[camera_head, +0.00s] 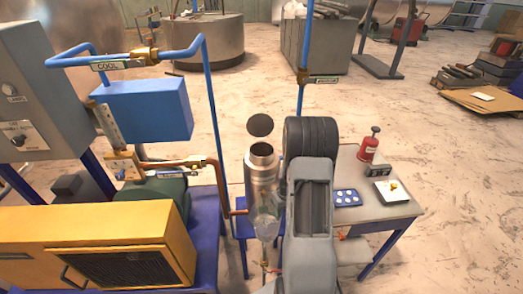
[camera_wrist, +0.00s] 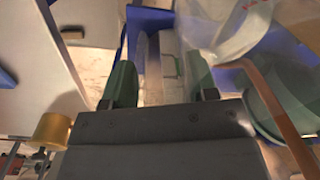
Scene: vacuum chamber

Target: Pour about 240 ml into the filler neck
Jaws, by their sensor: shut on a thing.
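A silver upright cylinder (camera_head: 260,178) with an open round mouth stands left of my arm in the head view; it looks like the filler neck. A dark round disc, perhaps its lid (camera_head: 260,125), shows just above the mouth. A clear vessel (camera_head: 266,222) is in front of the cylinder's lower part, below the mouth in the picture. In the wrist view the clear vessel (camera_wrist: 235,28) fills the upper right. My gripper (camera_wrist: 160,80) has green fingers around a clear strip, apparently the vessel's handle. My arm hides the gripper in the head view. The liquid level cannot be told.
A copper pipe (camera_head: 190,162) runs beside the cylinder on the left, near a yellow unit (camera_head: 95,240) and a blue box (camera_head: 145,108). On the right, a small table (camera_head: 375,212) holds a red bottle (camera_head: 369,145) and a blue tray (camera_head: 347,197). Open floor lies beyond.

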